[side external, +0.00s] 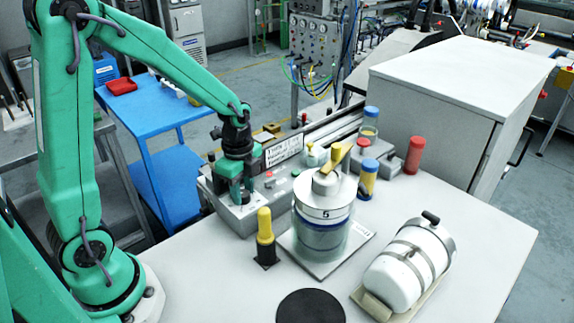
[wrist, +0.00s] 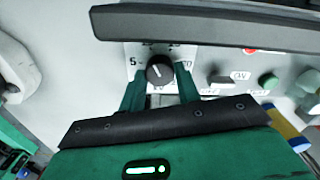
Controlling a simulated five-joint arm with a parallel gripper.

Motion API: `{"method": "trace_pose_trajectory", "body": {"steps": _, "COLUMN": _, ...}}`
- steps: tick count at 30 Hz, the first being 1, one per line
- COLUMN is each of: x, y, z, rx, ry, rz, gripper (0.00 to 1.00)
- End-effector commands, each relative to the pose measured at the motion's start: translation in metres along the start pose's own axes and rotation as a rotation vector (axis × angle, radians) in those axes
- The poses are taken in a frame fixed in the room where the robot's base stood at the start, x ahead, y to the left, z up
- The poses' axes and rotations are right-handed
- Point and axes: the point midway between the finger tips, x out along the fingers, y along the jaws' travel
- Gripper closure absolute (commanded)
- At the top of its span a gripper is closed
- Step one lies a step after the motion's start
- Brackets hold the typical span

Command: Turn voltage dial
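The voltage dial (wrist: 160,70) is a round black knob with a white pointer line on a white scale plate, in the upper middle of the wrist view. Its pointer tilts up and left. A "5" shows at its left and a partly covered "20" at its right; the marks above are mostly cut off by a dark bar. In the side view my gripper (side external: 238,190) points down over the grey control box (side external: 243,218) and hides the dial.
A green button (wrist: 268,82) and a dark switch (wrist: 221,82) sit right of the dial.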

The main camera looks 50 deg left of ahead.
Motion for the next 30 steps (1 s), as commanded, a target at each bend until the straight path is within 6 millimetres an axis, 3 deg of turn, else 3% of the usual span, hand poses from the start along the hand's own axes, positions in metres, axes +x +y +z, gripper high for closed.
{"method": "trace_pose_trajectory", "body": {"steps": 3, "x": -0.0002, "y": 0.0001, "z": 0.0000, "rx": 0.000, "ry": 0.000, "rz": 0.000, "gripper": 0.90}}
{"method": "trace_pose_trajectory", "body": {"steps": 17, "x": -0.0005, "y": 0.0000, "z": 0.0000, "rx": -0.078, "ry": 0.000, "rz": 0.001, "gripper": 0.90}}
{"method": "trace_pose_trajectory", "body": {"steps": 30, "x": -0.0007, "y": -0.0004, "z": 0.0001, "rx": -0.403, "ry": 0.000, "rz": 0.001, "gripper": 0.90}}
